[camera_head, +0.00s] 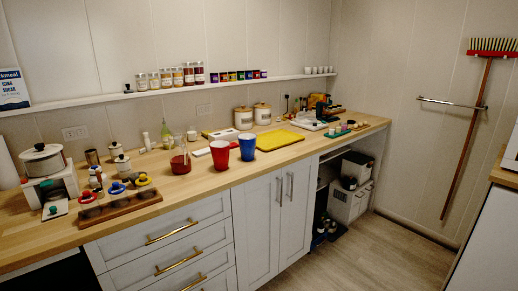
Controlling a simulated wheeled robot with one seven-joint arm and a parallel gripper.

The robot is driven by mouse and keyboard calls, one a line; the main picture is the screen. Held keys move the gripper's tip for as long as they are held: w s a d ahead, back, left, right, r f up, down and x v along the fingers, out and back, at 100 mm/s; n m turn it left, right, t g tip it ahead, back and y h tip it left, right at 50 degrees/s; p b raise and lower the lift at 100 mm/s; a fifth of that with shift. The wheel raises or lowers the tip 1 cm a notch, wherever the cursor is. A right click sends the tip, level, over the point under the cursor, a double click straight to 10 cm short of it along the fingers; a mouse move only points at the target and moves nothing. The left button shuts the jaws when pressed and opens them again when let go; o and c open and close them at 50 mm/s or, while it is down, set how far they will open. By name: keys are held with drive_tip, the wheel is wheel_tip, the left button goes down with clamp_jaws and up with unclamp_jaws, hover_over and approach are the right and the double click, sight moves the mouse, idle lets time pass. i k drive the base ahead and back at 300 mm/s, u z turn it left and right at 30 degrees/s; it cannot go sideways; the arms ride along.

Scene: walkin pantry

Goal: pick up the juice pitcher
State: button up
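The likely juice pitcher (181,164) is a clear vessel with red liquid in its lower part. It stands upright on the wooden counter (205,185), left of the middle of the picture. A red cup (220,155) stands close to its right, and a blue cup (247,148) stands beyond that. The pitcher's handle is too small to make out. My gripper is not in view, and nothing seen touches the pitcher.
A wooden tray (122,207) with dark hollows lies at the front left edge. A yellow tray (279,139) lies to the right. A jar shelf (215,83) runs above. Floor (350,255) is clear at the right.

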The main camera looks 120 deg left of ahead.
sight(180, 163)
drive_tip(key=u, duration=1.1)
drive_tip(key=i, duration=0.1)
drive_tip(key=u, duration=2.7)
